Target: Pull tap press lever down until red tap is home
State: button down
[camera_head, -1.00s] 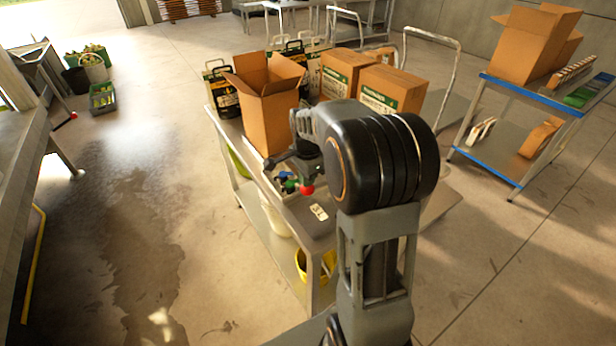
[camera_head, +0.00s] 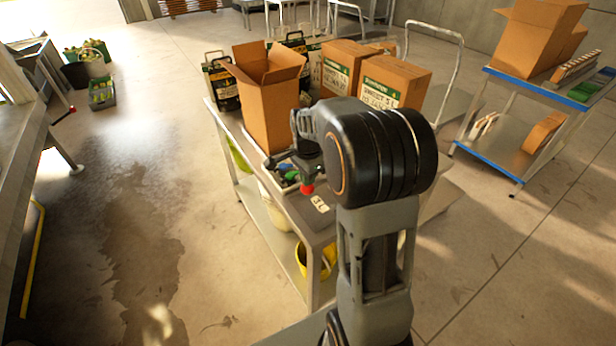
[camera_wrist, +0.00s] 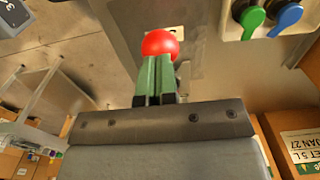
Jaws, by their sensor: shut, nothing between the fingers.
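My gripper (camera_head: 306,176) hangs over the trolley in the head view and is shut. In the wrist view my gripper's narrow green fingers (camera_wrist: 156,75) lie side by side. A red ball (camera_wrist: 160,43) shows right at their tips, and the same red thing (camera_head: 307,189) shows under my gripper in the head view. I cannot tell whether it is a tap part or how it is attached. A dark lever with a red end (camera_head: 66,114) stands out from the bench at the far left, well away from my gripper. Whether it is the press lever is unclear.
The trolley (camera_head: 318,232) carries an open carton (camera_head: 268,108), closed boxes (camera_head: 350,68) and a tray with blue and green taps (camera_head: 287,173). A blue-edged cart (camera_head: 517,160) stands at right. Wet, open floor (camera_head: 140,210) lies between trolley and left bench (camera_head: 22,140).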

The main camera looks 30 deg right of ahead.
jog(key=shift+r, duration=0.1)
notch_tip(320, 180, up, 10)
jog(key=p, duration=0.7)
jog(key=shift+p, duration=0.35)
jog(key=s+a+r+n+t+b, duration=0.1)
jog(key=s+a+n, duration=0.3)
jog(key=s+n, duration=0.4)
jog(key=s+a+r+n+t+b, duration=0.2)
jog(key=s+a+n, duration=0.3)
jog(key=s+n, duration=0.3)
jog(key=shift+s+a+t, duration=0.15)
jog(key=shift+t, duration=0.75)
jog(key=shift+r, duration=0.1)
